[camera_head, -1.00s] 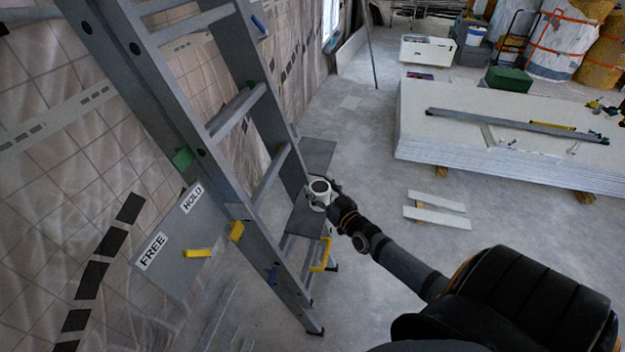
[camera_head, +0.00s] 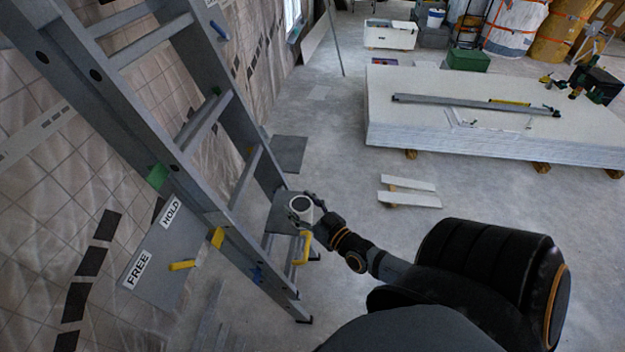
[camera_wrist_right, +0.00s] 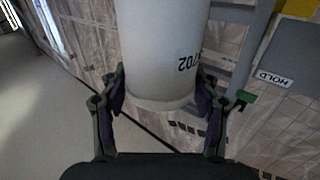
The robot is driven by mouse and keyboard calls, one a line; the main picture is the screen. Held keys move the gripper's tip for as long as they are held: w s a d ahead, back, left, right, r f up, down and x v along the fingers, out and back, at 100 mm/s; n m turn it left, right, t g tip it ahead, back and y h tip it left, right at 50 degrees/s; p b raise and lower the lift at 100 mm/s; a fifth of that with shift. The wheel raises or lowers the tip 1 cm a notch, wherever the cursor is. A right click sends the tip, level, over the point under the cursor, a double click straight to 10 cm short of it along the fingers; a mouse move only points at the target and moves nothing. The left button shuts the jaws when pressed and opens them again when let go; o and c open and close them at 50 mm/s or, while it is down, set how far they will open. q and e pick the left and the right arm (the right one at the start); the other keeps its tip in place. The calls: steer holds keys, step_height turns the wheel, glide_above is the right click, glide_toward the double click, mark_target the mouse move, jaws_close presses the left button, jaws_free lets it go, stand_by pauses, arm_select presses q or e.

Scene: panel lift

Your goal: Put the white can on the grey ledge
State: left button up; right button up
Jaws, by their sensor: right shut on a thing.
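The white can (camera_head: 300,208) is in my right gripper (camera_head: 309,207), in the air beside the ladder's right rail in the head view. Its round top faces the head camera. In the right wrist view the can (camera_wrist_right: 163,45) fills the top middle, with dark printing on its side. The right gripper's (camera_wrist_right: 163,88) fingers press on it from both sides. Two flat dark-grey plates show by the ladder: an upper one (camera_head: 288,154) and a lower one (camera_head: 283,213), partly behind the can. I cannot tell which is the grey ledge. My left gripper is out of view.
A grey ladder (camera_head: 130,112) leans across the left. A grey board with HOLD and FREE labels (camera_head: 155,262) and a yellow handle (camera_head: 182,265) is behind it. A yellow bracket (camera_head: 302,248) is below the can. White panels (camera_head: 480,130) are stacked right; floor between is mostly open.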

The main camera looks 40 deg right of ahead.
steer(key=w+a+r, duration=0.1)
steer(key=a, duration=0.6)
steer(key=w+a+r, duration=0.1)
steer(key=w+a, duration=0.1)
steer(key=a, duration=0.5)
steer(key=shift+r+h, duration=0.3)
